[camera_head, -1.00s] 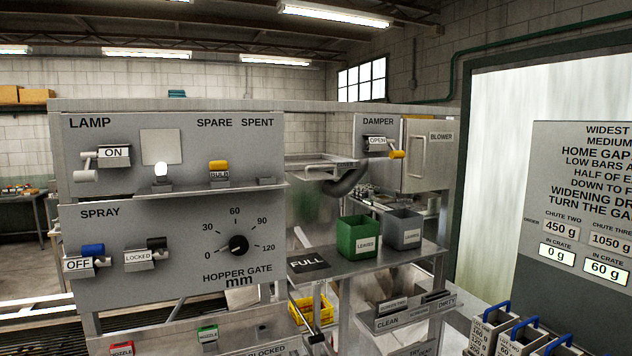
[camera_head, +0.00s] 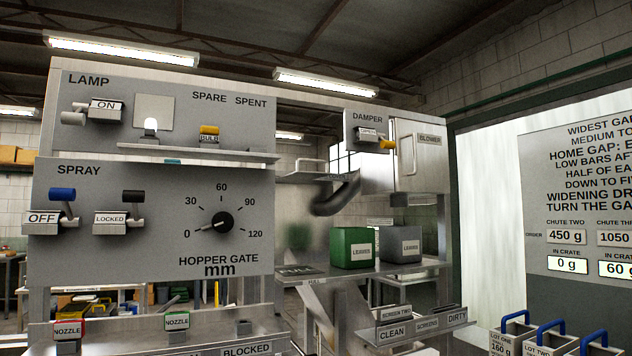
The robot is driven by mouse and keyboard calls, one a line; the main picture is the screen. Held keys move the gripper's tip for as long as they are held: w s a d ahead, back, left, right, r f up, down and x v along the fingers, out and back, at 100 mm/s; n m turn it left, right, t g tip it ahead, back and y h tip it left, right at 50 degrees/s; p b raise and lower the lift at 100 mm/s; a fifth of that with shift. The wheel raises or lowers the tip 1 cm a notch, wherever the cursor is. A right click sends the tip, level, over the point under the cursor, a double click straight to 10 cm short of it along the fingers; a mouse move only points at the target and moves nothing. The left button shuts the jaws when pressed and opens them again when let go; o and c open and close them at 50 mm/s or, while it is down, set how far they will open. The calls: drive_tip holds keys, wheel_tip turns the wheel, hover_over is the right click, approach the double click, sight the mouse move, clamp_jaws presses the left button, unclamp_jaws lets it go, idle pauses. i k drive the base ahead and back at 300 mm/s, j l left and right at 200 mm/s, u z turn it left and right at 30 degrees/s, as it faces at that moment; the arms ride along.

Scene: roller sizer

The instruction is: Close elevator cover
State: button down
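No part labelled as an elevator cover can be read in this view. A flat metal plate with a bar handle (camera_head: 312,166) stands out behind the panels, near the middle. It looks roughly level, and I cannot tell whether it is the elevator cover. A dark curved pipe (camera_head: 338,196) hangs just below and to the right of it. The blower box (camera_head: 420,155) has a grey front with an upright handle. My gripper is not in view.
The lamp and spray panels (camera_head: 150,215) fill the left. A shelf with a green leaves bin (camera_head: 352,248) and a grey bin (camera_head: 400,246) stands at centre right. Blue-handled lot boxes (camera_head: 515,333) are at lower right, below the notice board (camera_head: 580,200).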

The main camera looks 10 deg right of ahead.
sight(298, 176)
drive_tip(key=i+l+u, duration=0.2)
drive_tip(key=i, duration=0.3)
drive_tip(key=i+u, duration=0.2)
drive_tip(key=i, duration=0.35)
